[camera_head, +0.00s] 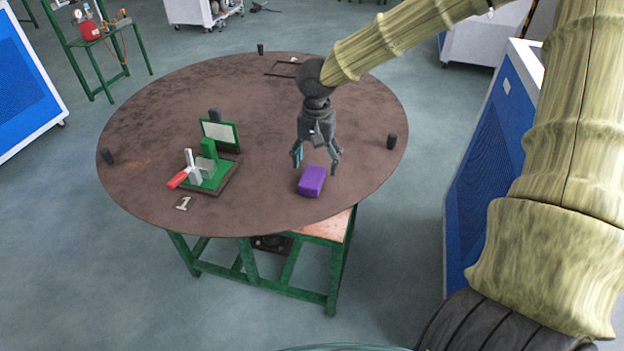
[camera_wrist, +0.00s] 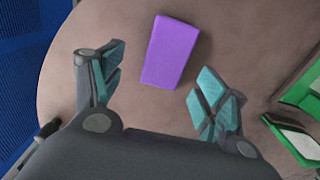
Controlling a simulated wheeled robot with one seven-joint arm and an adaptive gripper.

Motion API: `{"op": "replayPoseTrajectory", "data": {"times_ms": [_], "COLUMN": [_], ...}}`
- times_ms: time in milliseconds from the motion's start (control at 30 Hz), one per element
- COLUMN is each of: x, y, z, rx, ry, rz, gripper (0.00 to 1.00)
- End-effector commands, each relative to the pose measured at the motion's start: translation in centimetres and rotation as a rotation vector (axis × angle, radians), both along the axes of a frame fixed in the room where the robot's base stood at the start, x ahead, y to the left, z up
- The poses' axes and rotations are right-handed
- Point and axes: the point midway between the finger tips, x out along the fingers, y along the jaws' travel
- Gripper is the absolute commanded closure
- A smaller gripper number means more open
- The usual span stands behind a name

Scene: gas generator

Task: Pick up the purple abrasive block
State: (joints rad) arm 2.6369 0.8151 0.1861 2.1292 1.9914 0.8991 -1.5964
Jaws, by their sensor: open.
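The purple abrasive block (camera_head: 311,181) lies on the round brown table (camera_head: 262,210) near its front edge, right of the middle. My gripper (camera_head: 316,166) is open and empty, pointing down just above and behind the block in the head view. In the wrist view the purple block (camera_wrist: 170,51) lies ahead of my gripper (camera_wrist: 160,85), roughly centred between the spread fingertips and beyond them. The fingers do not appear to touch it. The whole top of the block shows in the wrist view.
A green fixture (camera_head: 209,172) with a red-handled clamp (camera_head: 178,180) stands left of the block, beside a "1" marker (camera_head: 184,203). Small dark posts, one on the right (camera_head: 391,141), stand around the table rim. The table between block and fixture is clear.

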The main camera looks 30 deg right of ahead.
Motion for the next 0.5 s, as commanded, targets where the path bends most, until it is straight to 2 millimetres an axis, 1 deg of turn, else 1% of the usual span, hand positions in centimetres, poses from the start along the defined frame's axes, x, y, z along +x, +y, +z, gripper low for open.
{"op": "replayPoseTrajectory", "data": {"times_ms": [267, 333, 500], "x": [-0.2, -0.2, -0.2], "y": [1.1, 1.1, 1.1], "z": [-2.6, -3.5, -4.7], "rx": [-0.004, -0.002, -0.001], "ry": [0.005, 0.004, 0.003], "rz": [0.001, 0.0, 0.001], "gripper": [0.26, 0.26, 0.26]}}
